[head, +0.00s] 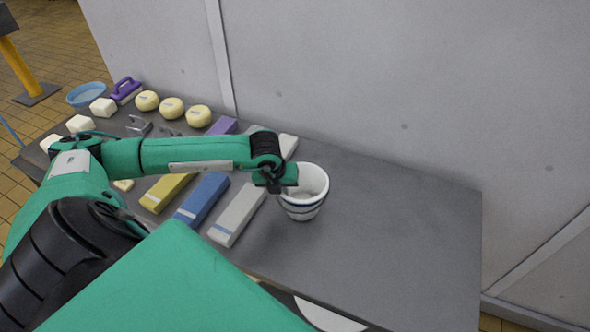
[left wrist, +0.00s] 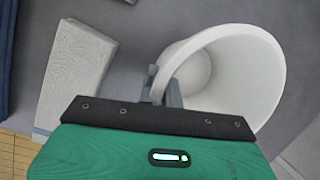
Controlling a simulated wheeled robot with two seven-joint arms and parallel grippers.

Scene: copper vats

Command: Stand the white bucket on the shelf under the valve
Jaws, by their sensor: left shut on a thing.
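The white bucket (head: 304,196) with dark bands stands upright, or nearly so, at the middle of the dark grey table in the head view. I cannot tell whether its base touches the table. My left gripper (head: 276,184) is at its left rim. In the left wrist view the fingers (left wrist: 165,86) are shut on the wall of the bucket (left wrist: 240,70), one finger inside and one outside, and the bucket is empty. The shelf and the valve are not in view. My right gripper is not in view.
The grey table (head: 400,235) is bare right of the bucket. Left of it lie a white-grey bar (head: 238,212), a blue bar (head: 202,198) and a yellow bar (head: 166,190). Several round cheeses (head: 172,107), white blocks (head: 103,107), a purple-handled brush (head: 126,89) and a blue bowl (head: 87,95) stand farther left. A grey wall (head: 380,80) rises behind.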

